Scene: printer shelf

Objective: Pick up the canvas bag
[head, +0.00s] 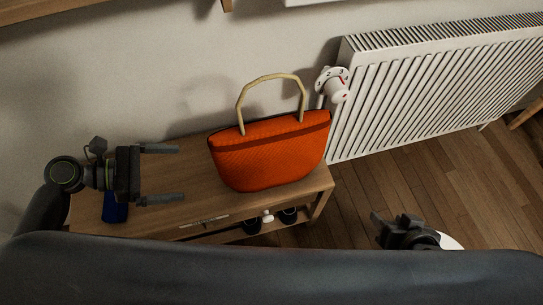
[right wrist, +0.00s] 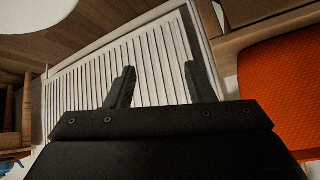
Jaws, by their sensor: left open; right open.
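The canvas bag (head: 268,155) is orange with a beige arched handle (head: 272,78). It stands upright on the right end of a wooden shelf bench against the wall. In the right wrist view the bag (right wrist: 282,95) shows at the right edge, partly cut off. My left gripper (head: 162,174) is open and empty above the bench, left of the bag, its fingers pointing right toward it. My right gripper (right wrist: 158,88) is open and empty, with the radiator behind its fingers. In the head view it is low at the right, away from the bag, its fingers hard to make out.
The bench top (head: 180,160) is bare between my left gripper and the bag. A dark blue item (head: 115,208) lies at its left end. Dark objects sit on the lower shelf. A white radiator (head: 430,85) with a valve (head: 333,84) stands right of the bag. Wooden floor is open at right.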

